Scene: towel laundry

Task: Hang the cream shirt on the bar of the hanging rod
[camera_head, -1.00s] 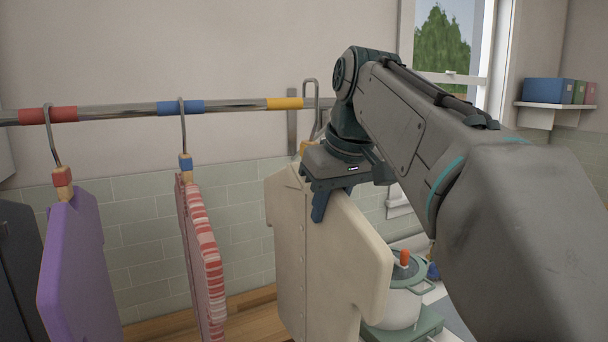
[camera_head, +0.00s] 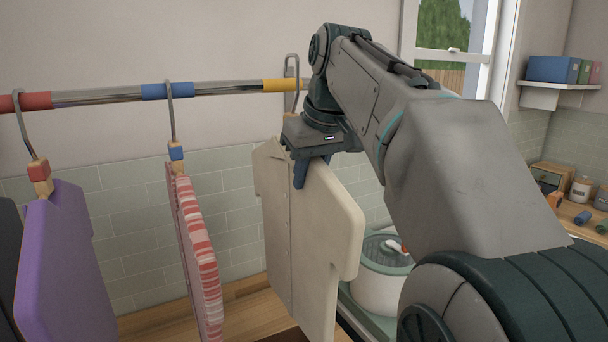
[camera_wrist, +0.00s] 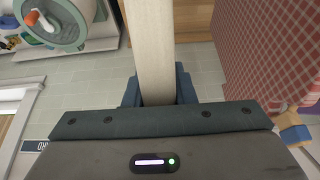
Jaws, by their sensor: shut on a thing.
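The cream shirt (camera_head: 305,235) hangs upright from my gripper (camera_head: 301,172), which is shut on its top edge. In the wrist view the shirt (camera_wrist: 152,45) runs edge-on between the two fingers of my gripper (camera_wrist: 157,88). The bar (camera_head: 220,89) of the hanging rod crosses above at the left, with red, blue and yellow bands. The shirt's hook (camera_head: 291,66) rises at the yellow band (camera_head: 283,85); whether it rests on the bar or stands apart, I cannot tell.
A purple shirt (camera_head: 60,260) hangs at the red band and a red-and-white shirt (camera_head: 195,250) at the blue band, left of the cream shirt. A white pot (camera_head: 378,280) stands below at the right. A window (camera_head: 450,40) is behind my arm.

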